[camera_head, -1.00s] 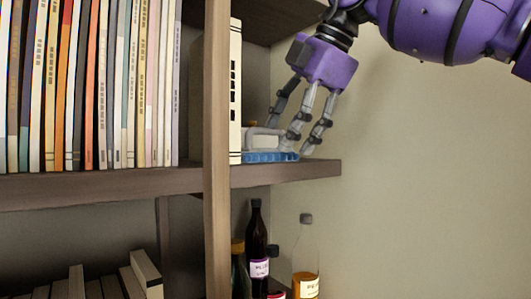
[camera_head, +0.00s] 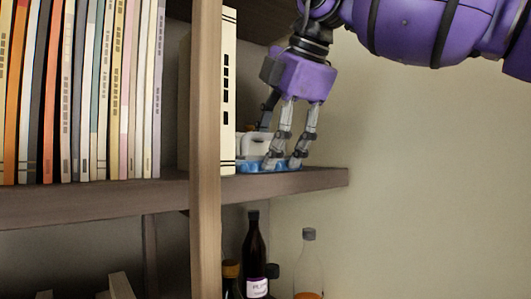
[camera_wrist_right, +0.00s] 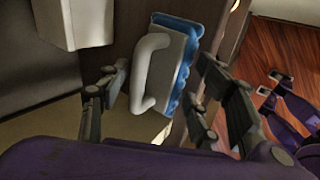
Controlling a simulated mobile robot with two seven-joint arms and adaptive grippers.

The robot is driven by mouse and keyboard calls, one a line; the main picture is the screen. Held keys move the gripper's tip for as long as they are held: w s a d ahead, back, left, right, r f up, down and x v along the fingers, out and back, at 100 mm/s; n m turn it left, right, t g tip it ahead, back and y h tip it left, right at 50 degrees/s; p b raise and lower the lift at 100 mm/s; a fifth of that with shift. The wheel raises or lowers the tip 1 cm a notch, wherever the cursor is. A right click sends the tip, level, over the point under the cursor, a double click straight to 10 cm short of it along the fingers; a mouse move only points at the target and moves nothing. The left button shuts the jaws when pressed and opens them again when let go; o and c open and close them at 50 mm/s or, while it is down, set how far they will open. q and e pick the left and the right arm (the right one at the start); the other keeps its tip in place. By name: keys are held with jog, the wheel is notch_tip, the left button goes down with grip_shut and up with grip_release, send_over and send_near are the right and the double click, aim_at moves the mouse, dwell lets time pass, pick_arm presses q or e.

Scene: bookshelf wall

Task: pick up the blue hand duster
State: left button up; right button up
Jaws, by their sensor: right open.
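The blue hand duster has a white handle and a blue lower edge. In the head view its white handle (camera_head: 255,143) shows on the shelf's right end, beside a cream book, partly hidden by my fingers. In the right wrist view the duster (camera_wrist_right: 166,62) lies between my finger groups, its curved white handle facing the camera. My right gripper (camera_head: 278,160) points down over the duster, with its fingers open around it; in the right wrist view the open fingers (camera_wrist_right: 160,95) stand on both sides. I cannot tell whether they touch it.
The cream book (camera_head: 229,95) stands left of the duster, by the wooden upright (camera_head: 205,130). Tall books (camera_head: 85,95) fill the shelf further left. Bottles (camera_head: 255,260) stand on the level below. Right of the shelf end is bare wall (camera_head: 430,170).

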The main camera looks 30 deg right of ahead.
jog(key=shift+w+a+f, duration=0.1)
jog(key=shift+w+f, duration=0.05)
jog(key=shift+f, duration=0.1)
jog(key=shift+c, duration=0.6)
jog(key=c, duration=1.1)
jog(key=shift+f, duration=0.1)
